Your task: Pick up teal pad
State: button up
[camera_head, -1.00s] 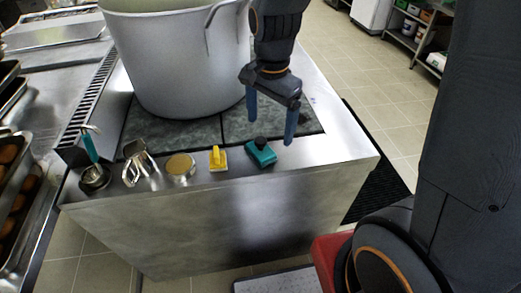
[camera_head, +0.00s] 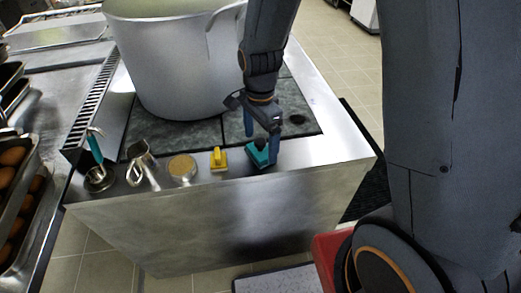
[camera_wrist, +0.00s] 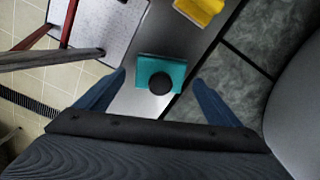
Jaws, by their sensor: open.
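The teal pad (camera_head: 256,156) lies on the front ledge of the steel stove, with a round black knob on top. It also shows in the wrist view (camera_wrist: 176,70), between and just beyond the fingertips. My gripper (camera_head: 262,148) is open and empty, pointing down over the pad. In the head view one finger overlaps the right end of the pad; the other finger is behind it. In the wrist view the fingers (camera_wrist: 160,77) stand apart on both sides of the pad. I cannot tell whether any finger touches it.
A yellow scraper (camera_head: 218,161) sits left of the pad. A large stockpot (camera_head: 175,65) stands behind on the stove. The ledge right of the pad is clear.

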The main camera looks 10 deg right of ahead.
aim_at(260, 141)
jog(key=shift+f, duration=0.5)
jog(key=shift+c, duration=0.5)
jog(key=c, duration=1.2)
jog(key=shift+r, duration=0.1)
notch_tip(260, 141, up, 10)
jog(key=shift+f+b, duration=0.1)
jog(key=shift+b, duration=0.9)
